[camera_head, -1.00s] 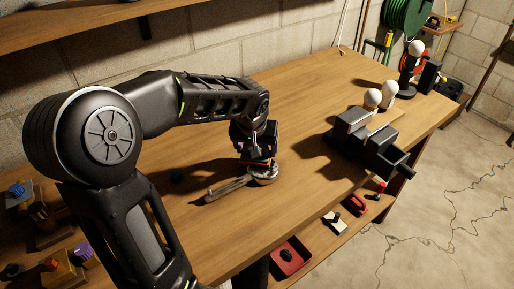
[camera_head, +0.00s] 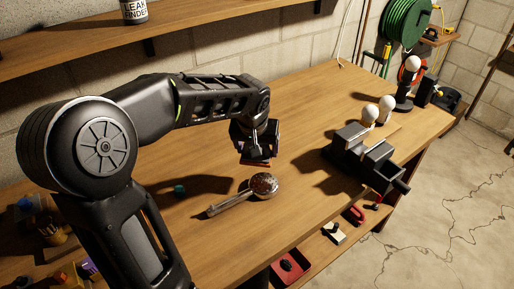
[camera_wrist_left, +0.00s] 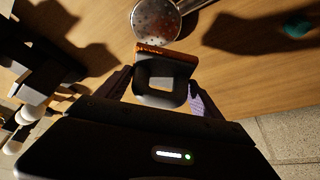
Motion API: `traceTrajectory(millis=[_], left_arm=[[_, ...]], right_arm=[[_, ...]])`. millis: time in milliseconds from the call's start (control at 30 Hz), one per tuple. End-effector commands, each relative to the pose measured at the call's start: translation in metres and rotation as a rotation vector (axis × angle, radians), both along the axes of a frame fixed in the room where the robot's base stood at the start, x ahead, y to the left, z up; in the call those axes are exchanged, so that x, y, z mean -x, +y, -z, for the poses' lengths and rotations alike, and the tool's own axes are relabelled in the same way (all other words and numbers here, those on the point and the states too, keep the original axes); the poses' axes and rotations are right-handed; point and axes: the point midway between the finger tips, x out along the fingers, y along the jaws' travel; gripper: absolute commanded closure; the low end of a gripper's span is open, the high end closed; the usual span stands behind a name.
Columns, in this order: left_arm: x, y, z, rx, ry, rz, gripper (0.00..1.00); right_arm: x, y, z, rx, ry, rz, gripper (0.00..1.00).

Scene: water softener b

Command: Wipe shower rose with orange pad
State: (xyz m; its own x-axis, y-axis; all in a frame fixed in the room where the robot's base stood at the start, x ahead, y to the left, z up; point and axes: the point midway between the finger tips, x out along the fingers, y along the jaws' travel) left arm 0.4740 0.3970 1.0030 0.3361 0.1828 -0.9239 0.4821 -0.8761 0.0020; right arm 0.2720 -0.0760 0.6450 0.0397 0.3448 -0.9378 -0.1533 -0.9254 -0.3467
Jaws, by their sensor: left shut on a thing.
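The shower rose (camera_head: 263,185) lies on the wooden workbench with its round perforated face up and its handle pointing to the lower left. In the left wrist view its head (camera_wrist_left: 156,22) shows at the top, just beyond the pad. My left gripper (camera_head: 257,158) is shut on the orange pad (camera_head: 256,164), a dark block with an orange face. The pad (camera_wrist_left: 166,55) sits between both fingers in the left wrist view. It is held above the bench, behind the shower rose and apart from it. My right gripper is not in view.
A dark vise (camera_head: 366,157) with white bulbs behind it stands at the right of the workbench (camera_head: 300,105). A small teal object (camera_head: 179,190) lies left of the shower rose. Red trays (camera_head: 290,266) and tools sit on a lower shelf. A wall shelf (camera_head: 75,47) runs above.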

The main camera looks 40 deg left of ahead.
Motion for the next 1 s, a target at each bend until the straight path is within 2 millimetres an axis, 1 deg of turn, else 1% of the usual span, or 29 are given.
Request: traceTrajectory(millis=[300, 400, 900, 1000], left_arm=[[0.000, 0.000, -0.027, 0.000, -0.002, 0.001, 0.56], [0.000, 0.000, -0.031, -0.001, -0.001, 0.001, 0.56], [0.000, 0.000, -0.030, 0.000, -0.001, 0.000, 0.56], [-0.002, -0.004, -0.028, 0.000, 0.000, 0.010, 0.56]], right_arm=[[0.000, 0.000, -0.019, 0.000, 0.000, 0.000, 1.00], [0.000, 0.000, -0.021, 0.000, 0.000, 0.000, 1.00], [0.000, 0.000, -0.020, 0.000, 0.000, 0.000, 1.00], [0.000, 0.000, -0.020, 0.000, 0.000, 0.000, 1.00]])
